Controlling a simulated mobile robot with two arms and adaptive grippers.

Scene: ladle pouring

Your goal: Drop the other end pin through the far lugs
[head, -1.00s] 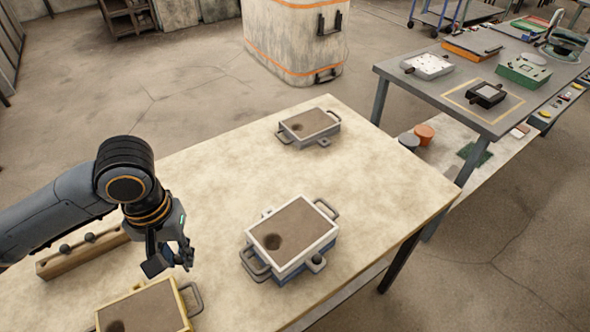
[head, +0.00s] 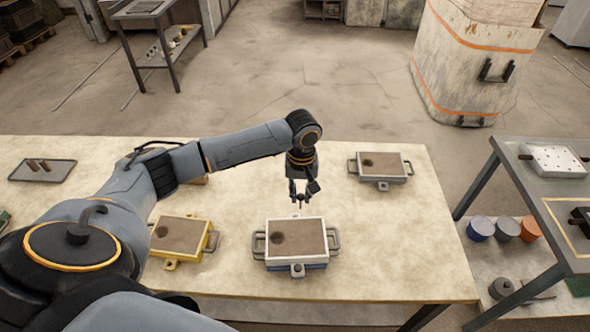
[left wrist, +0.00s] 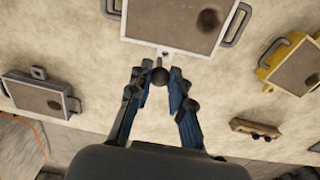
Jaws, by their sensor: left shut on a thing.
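A mould flask with a white top frame (head: 326,243) over a blue lower frame (head: 314,265) stands on the table, filled with brown sand. Its near lugs (head: 297,271) show a dark knob on top. The far lugs are mostly hidden in the head view. My left gripper (head: 302,197) is just beyond the flask's far side, above the table. It is shut on a dark ball-headed pin (left wrist: 159,76), which shows between the fingertips in the left wrist view, close to the flask's far edge. Whether the pin touches a lug is unclear. My right gripper is not in view.
A yellow flask (head: 180,235) stands at left and a grey flask (head: 381,167) at back right. A wooden rack (left wrist: 255,128) holds dark-headed pins. A tray (head: 62,170) with two brown pegs lies far left. The table is clear right of the white flask.

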